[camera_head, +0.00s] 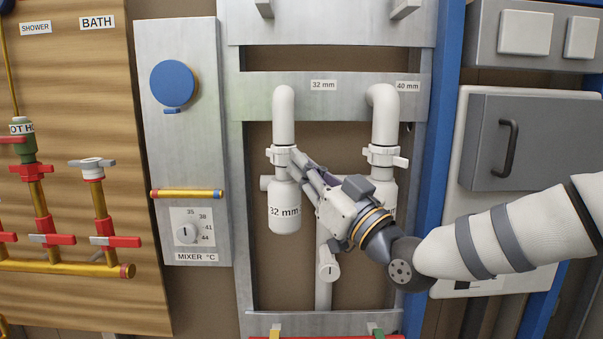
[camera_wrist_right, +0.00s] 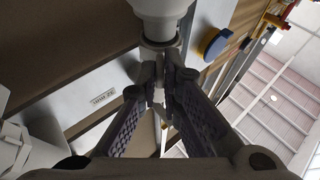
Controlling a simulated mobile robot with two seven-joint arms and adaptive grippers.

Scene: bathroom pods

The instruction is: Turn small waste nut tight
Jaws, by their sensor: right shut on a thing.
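The small waste nut (camera_head: 280,156) is a white ring with side lugs. It sits in the head view between the white bent pipe (camera_head: 284,103) and the white trap cup (camera_head: 284,206) marked 32 mm. My right gripper (camera_head: 297,159) reaches in from the right and is shut on the nut's right side. In the right wrist view its fingertips (camera_wrist_right: 166,82) come together just below a white round part (camera_wrist_right: 161,8). The fingers hide the exact contact and that side of the nut. My left gripper is not in view.
The larger waste nut (camera_head: 383,156) and its 40 mm pipe (camera_head: 383,112) stand to the right, close to my right wrist. The mixer panel (camera_head: 184,110) is to the left, and a grey cabinet (camera_head: 530,141) to the right.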

